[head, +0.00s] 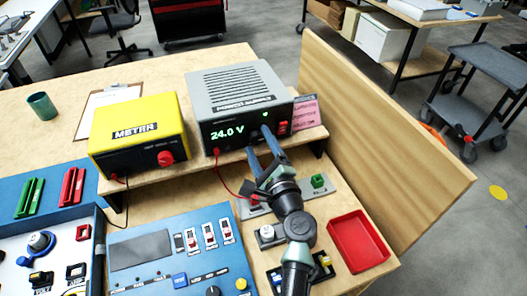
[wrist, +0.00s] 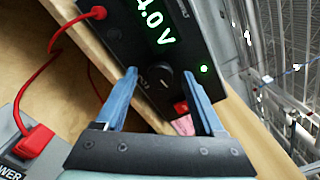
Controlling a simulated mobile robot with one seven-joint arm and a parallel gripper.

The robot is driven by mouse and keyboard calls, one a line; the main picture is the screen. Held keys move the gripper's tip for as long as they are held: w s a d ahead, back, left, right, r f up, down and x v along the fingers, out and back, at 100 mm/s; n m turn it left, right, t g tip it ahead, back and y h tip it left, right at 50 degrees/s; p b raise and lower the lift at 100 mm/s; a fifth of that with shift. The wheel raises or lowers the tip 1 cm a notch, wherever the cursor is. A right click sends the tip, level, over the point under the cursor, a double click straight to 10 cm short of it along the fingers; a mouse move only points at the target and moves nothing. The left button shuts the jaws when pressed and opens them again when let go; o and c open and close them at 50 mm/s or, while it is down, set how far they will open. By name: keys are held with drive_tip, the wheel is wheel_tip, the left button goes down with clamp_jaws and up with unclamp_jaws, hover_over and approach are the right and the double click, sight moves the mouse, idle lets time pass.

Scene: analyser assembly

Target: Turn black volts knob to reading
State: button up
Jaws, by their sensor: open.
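The grey power supply (head: 235,92) stands on a raised wooden shelf, and its green display (head: 228,133) reads 24.0 V. In the wrist view the display (wrist: 155,22) shows only partly. The black knob (wrist: 164,80) sits on the front panel, with a light mark on its face. My gripper (wrist: 160,72) is open, with its blue fingers on either side of the knob. I cannot tell whether they touch it. In the head view my gripper (head: 258,140) reaches the panel right of the display and mostly hides the knob.
A red switch (head: 282,127) is right of the knob. A red cable (wrist: 42,70) runs from the supply to a red plug (wrist: 36,141). The yellow meter (head: 137,130) stands to the left. A red tray (head: 358,240) and a tall wooden panel (head: 375,120) are to the right.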

drive_tip(key=v, duration=1.3)
drive_tip(key=shift+w, duration=0.1)
drive_tip(key=w+a+r+n+t+p, duration=0.15)
drive_tip(key=r+n, duration=0.35)
drive_tip(key=r, duration=0.7)
drive_tip(key=a+r+n+t+p, duration=0.1)
drive_tip(key=a+r+n+p, duration=0.3)
drive_tip(key=r, duration=0.7)
drive_tip(key=w+d+r+n+t+p, duration=0.1)
drive_tip(key=r+n, duration=0.5)
drive_tip(key=r, duration=0.6)
drive_tip(key=s+r+n+t+h+p, duration=0.2)
drive_tip(key=s+r, duration=0.4)
drive_tip(key=r, duration=0.7)
drive_tip(key=s+r+n+t+h+p, duration=0.2)
drive_tip(key=s+r, duration=0.5)
drive_tip(key=r, duration=0.6)
drive_tip(key=n+t+h, duration=0.1)
drive_tip(key=n+t, duration=0.1)
drive_tip(key=shift+n+t+h+p, duration=0.3)
drive_tip(key=shift+t+p, duration=0.05)
